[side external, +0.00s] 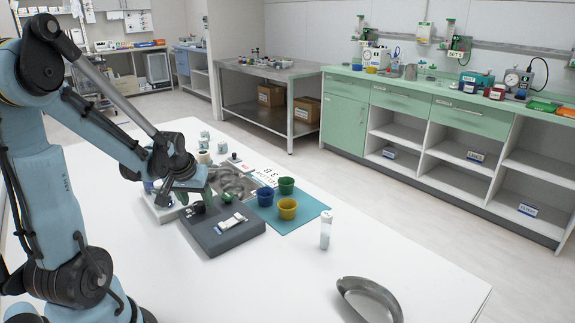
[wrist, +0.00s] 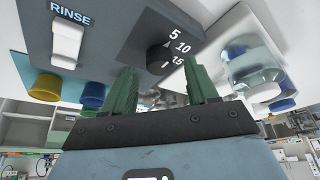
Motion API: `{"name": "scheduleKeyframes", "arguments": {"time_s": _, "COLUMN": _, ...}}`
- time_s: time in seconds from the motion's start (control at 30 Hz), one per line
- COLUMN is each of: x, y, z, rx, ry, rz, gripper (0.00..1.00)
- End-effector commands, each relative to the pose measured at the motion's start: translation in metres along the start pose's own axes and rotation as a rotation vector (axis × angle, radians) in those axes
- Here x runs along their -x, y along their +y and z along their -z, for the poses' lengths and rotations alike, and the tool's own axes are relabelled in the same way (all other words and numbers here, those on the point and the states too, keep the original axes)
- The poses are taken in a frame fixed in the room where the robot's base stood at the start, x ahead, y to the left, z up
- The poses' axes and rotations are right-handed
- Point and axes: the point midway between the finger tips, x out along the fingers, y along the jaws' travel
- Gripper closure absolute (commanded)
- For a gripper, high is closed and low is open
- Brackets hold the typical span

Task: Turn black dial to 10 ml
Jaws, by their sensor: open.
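The black dial (wrist: 156,58) sits on the dark grey panel (wrist: 120,38) in the wrist view, beside the white numbers 5, 10 and 15. The white RINSE switch (wrist: 68,45) is on the same panel. In the side view my gripper (side external: 190,199) is low over the left end of the grey unit (side external: 235,243).
A clear container (wrist: 250,70) stands close to the right finger in the wrist view. Blue (side external: 265,196), green (side external: 286,186) and yellow (side external: 288,209) cups stand on a teal mat. A capped tube (side external: 325,232) and a metal dish (side external: 369,300) are on the white table, whose front is mostly clear.

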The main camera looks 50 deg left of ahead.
Motion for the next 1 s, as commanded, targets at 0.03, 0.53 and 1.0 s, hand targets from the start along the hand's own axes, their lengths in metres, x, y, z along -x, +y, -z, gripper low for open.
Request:
{"name": "scheduleKeyframes", "arguments": {"time_s": 0.03, "x": -0.0041, "y": -0.0001, "z": 0.0001, "rx": 0.0, "ry": 0.0, "rz": 0.0, "gripper": 0.42}}
{"name": "scheduleKeyframes", "arguments": {"time_s": 0.53, "x": -0.0134, "y": 0.0, "z": -0.0005, "rx": 0.0, "ry": 0.0, "rz": 0.0, "gripper": 0.42}}
{"name": "scheduleKeyframes", "arguments": {"time_s": 1.0, "x": -0.0132, "y": 0.0, "z": -0.0004, "rx": -0.001, "ry": 0.0, "rz": 0.0, "gripper": 0.97}}
